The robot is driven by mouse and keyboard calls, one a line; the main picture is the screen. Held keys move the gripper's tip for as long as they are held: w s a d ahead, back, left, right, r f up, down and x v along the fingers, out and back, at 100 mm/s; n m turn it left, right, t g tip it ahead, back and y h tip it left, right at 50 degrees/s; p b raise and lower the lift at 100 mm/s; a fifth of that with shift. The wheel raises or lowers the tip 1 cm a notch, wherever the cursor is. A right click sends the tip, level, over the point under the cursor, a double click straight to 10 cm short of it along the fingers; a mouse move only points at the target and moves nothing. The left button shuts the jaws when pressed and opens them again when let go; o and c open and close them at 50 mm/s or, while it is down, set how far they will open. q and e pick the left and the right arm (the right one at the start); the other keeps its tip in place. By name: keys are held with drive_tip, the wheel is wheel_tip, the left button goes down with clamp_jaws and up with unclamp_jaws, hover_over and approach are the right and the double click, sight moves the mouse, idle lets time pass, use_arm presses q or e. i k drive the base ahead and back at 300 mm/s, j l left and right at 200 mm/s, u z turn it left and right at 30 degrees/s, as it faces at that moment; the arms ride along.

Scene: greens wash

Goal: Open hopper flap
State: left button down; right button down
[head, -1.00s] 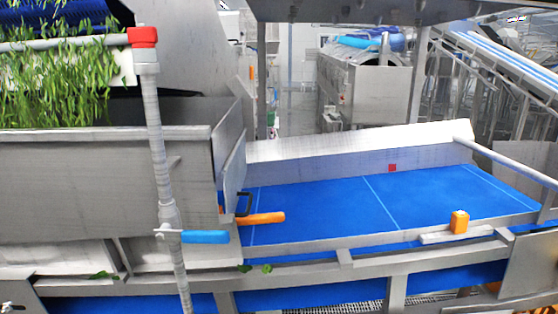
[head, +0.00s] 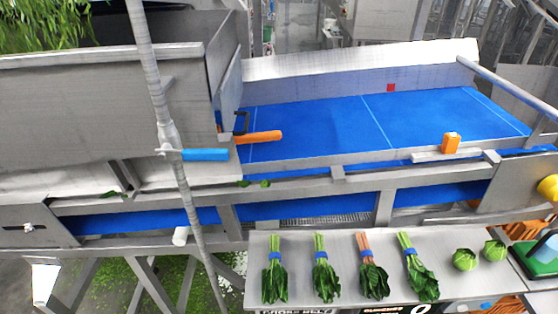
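The metal hopper (head: 95,105) stands at the left with leafy greens (head: 40,25) above it. At its right end is an upright grey plate (head: 230,88) that looks like the flap, standing at the start of the blue belt. A black loop handle (head: 241,122) is near its lower edge. An orange lever (head: 260,137) sticks out to the right just below the handle. The frame does not show clearly whether the flap is latched. Neither of my grippers is in view.
A grey pipe (head: 165,105) with a blue handle (head: 205,155) crosses in front of the hopper. The blue belt (head: 340,125) is empty. An orange block (head: 451,143) sits on its near rail. A front shelf (head: 340,248) holds several tied bunches of greens (head: 320,275) and round green heads (head: 465,260).

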sight(230, 92)
drive_tip(key=i+j, duration=0.9)
drive_tip(key=i, duration=0.1)
